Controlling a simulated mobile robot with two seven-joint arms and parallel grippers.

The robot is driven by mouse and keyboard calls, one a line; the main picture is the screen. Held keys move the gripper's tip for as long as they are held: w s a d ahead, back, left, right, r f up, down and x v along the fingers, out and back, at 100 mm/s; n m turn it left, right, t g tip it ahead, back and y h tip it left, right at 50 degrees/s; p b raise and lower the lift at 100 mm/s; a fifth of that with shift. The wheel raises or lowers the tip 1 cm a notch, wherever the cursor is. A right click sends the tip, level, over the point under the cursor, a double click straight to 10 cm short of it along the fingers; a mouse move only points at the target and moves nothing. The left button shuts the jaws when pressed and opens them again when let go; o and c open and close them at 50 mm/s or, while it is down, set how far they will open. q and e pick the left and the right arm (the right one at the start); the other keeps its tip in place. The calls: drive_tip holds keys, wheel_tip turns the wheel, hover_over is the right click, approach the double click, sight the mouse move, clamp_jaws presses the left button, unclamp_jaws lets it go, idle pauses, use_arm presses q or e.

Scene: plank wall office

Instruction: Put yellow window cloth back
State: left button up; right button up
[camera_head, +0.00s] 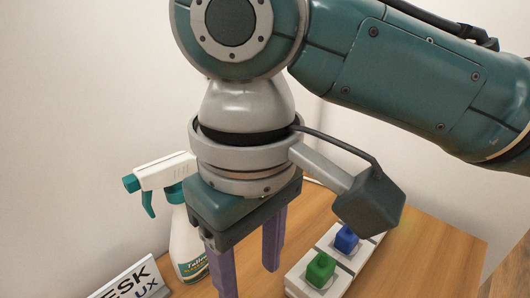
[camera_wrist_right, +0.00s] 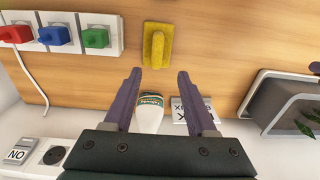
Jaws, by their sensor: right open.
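My left gripper is not in view.
A white spray bottle (camera_head: 187,240) with a teal trigger stands left of my gripper. A desk sign (camera_head: 130,284) is at lower left. A white socket strip (camera_head: 299,283) holds green (camera_head: 320,268) and blue (camera_head: 346,238) plugs. A grey planter (camera_wrist_right: 285,103) stands at right in the wrist view.

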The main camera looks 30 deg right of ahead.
drive_tip(key=s+a+f+t+y, duration=0.2)
drive_tip(key=s+a+f+y, duration=0.1)
drive_tip(key=s, duration=0.2)
drive_tip(key=s+d+m+t+h, duration=0.1)
drive_tip(key=s+d+m+h, duration=0.1)
drive_tip(key=s+d, duration=0.5)
drive_tip(key=d+f+h, duration=0.1)
drive_tip(key=d, duration=0.4)
drive_tip(key=shift+d+t, duration=0.3)
drive_tip(key=shift+d, duration=0.05)
wheel_tip(320, 180, up, 48)
drive_tip(key=p, duration=4.8)
